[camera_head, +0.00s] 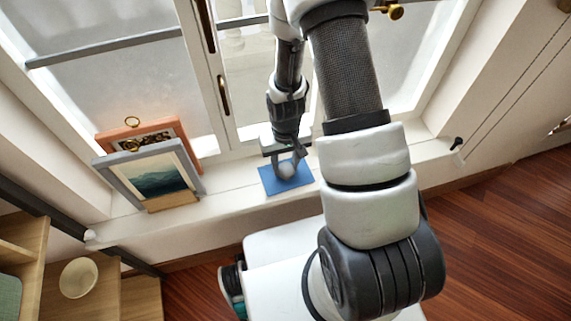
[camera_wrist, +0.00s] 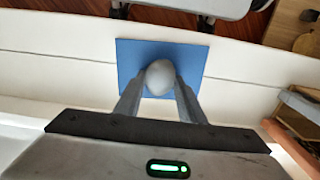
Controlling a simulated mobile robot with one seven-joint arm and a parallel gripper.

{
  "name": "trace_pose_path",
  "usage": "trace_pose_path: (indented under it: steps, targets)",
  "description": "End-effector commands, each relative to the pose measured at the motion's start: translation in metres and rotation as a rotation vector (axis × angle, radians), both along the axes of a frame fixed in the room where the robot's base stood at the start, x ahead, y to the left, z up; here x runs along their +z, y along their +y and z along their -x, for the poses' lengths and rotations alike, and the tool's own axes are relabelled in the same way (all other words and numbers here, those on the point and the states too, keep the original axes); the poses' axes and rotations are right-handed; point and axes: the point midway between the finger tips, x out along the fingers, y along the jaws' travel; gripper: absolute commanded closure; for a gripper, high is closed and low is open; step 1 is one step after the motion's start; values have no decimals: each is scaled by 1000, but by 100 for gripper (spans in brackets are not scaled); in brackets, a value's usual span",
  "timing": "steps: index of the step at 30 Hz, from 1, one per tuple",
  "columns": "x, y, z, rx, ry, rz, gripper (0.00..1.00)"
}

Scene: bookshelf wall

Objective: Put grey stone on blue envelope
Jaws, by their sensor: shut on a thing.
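The grey stone (camera_wrist: 159,77) is rounded and sits between the fingertips of my gripper (camera_wrist: 160,86) in the wrist view. My gripper is shut on it. The blue envelope (camera_wrist: 128,60) lies flat on the white window sill, directly behind the stone in that view. In the head view the envelope (camera_head: 273,186) lies on the sill below the window, with my gripper (camera_head: 288,166) and the stone (camera_head: 286,170) over it. I cannot tell whether the stone touches the envelope. My fingers hide part of the envelope.
Two picture frames, one grey (camera_head: 118,181) and one orange (camera_head: 179,128), stand on the sill (camera_head: 228,199) at the left. A black knob-like object (camera_head: 457,142) is at the right end. The sill beside the envelope is clear. A wooden shelf with a bowl (camera_head: 78,278) is lower left.

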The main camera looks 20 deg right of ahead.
Motion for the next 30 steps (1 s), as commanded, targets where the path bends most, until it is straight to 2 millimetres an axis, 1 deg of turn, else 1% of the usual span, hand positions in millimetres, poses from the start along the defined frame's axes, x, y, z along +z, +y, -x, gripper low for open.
trace_pose_path:
  steps: [1,2,3,5,13,17,20,27,30]
  targets:
    - [-4,0,0,0,0,0,90]
    - [-3,0,0,0,0,0,63]
    - [-2,0,0,0,0,0,56]
    - [-2,0,0,0,0,0,46]
    - [-2,0,0,0,0,0,46]
    - [6,0,-1,0,-2,0,46]
    - [22,0,-2,0,-4,0,46]
    - [75,0,-2,0,-6,0,46]
    - [94,0,-1,1,-5,0,46]
